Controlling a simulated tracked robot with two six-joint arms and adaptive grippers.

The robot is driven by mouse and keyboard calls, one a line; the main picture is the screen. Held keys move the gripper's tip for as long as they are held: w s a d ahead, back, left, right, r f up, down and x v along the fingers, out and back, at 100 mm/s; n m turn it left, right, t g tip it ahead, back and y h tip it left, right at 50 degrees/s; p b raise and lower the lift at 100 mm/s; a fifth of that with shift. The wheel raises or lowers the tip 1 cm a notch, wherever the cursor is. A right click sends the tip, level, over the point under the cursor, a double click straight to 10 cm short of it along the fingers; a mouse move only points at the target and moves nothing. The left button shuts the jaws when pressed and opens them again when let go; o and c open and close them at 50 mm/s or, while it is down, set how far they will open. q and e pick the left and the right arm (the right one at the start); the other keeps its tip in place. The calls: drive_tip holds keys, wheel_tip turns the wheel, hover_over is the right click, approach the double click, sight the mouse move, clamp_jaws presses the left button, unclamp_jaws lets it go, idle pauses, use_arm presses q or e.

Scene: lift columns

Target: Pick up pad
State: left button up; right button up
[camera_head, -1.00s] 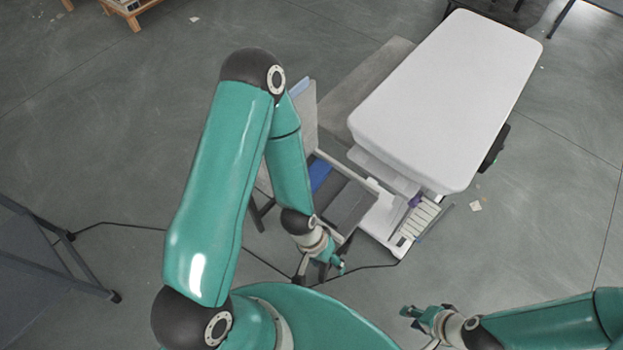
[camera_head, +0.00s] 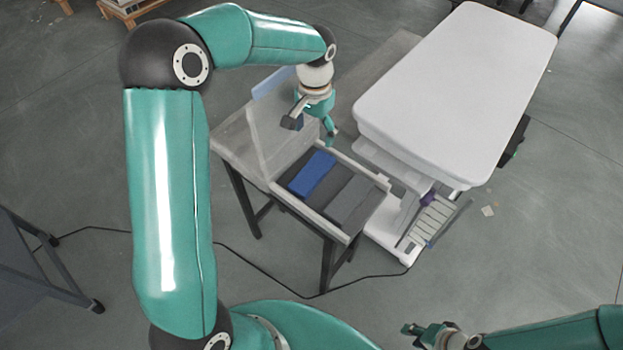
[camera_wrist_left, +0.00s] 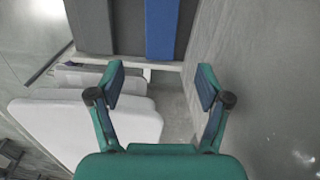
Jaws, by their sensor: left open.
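A blue pad (camera_head: 312,174) lies in a shallow tray with a pale rim (camera_head: 297,207) on a small table. Dark grey pads or slots lie beside it, one of them a grey pad (camera_head: 353,199) to its right. In the left wrist view the blue pad (camera_wrist_left: 162,28) shows at the top, beyond my fingers. My left gripper (camera_head: 312,126) is open and empty, above the tray's far side and apart from the pad. Its two spread fingers also show in the wrist view (camera_wrist_left: 161,88). My right gripper (camera_head: 428,331) is at the lower right, far from the tray; its opening is unclear.
A grey upright panel (camera_head: 268,138) stands at the tray's left side. A large white-topped bed or cart (camera_head: 455,95) stands to the right of the table. A dark cable (camera_head: 250,262) runs over the floor. A dark-framed stand (camera_head: 40,270) is at the left edge.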

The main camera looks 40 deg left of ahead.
use_arm(q)
hover_over(312, 171)
drive_tip(key=f, duration=1.1)
drive_tip(key=shift+d, duration=0.25)
drive_tip(key=shift+a+f+p, duration=0.15)
drive_tip(key=shift+f+p, duration=0.15)
drive_tip(key=shift+f, duration=2.25)
drive_tip(key=shift+c, duration=0.3)
drive_tip(key=c, duration=0.9)
drive_tip(key=shift+r, duration=0.1)
drive_tip(key=shift+c, duration=0.2)
